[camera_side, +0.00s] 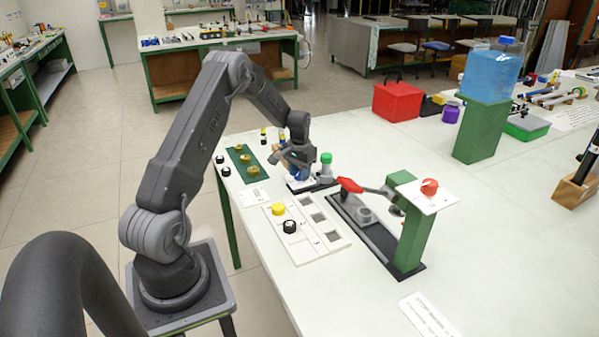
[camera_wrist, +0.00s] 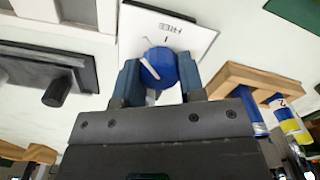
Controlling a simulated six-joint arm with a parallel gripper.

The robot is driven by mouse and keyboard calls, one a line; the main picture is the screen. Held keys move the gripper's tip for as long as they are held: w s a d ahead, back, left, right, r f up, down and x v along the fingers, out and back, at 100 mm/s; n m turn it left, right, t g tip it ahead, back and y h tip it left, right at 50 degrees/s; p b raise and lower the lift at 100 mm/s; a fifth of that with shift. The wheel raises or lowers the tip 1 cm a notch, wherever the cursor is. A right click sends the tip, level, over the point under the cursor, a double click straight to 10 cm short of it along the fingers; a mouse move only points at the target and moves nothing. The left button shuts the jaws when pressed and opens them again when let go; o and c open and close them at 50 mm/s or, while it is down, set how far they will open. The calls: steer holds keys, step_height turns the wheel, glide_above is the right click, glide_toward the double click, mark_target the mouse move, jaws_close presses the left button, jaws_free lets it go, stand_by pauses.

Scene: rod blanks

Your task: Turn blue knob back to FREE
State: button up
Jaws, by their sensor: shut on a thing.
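The blue knob (camera_wrist: 163,62) sits on a white plate (camera_wrist: 202,40) in the wrist view. The plate carries the upside-down word FREE and a short tick above the knob in the picture. A pale pointer stripe on the knob slants toward the left, away from the tick. My gripper (camera_wrist: 158,76) is shut on the knob, one finger on each side of it. In the side view my gripper (camera_side: 297,163) is low over the plate at the table's far left part, and it hides most of the knob.
A green-capped post (camera_side: 326,160) stands close right of my gripper. A green mat (camera_side: 240,155) with brass pieces lies to the left. A white tray (camera_side: 325,238) and a red-handled clamp on a green stand (camera_side: 414,238) are nearer the camera.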

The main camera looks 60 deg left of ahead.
steer(key=m, duration=0.4)
steer(key=shift+m, duration=2.2)
steer(key=o, duration=0.9)
step_height(320, 180, up, 14)
steer(key=shift+f, duration=0.1)
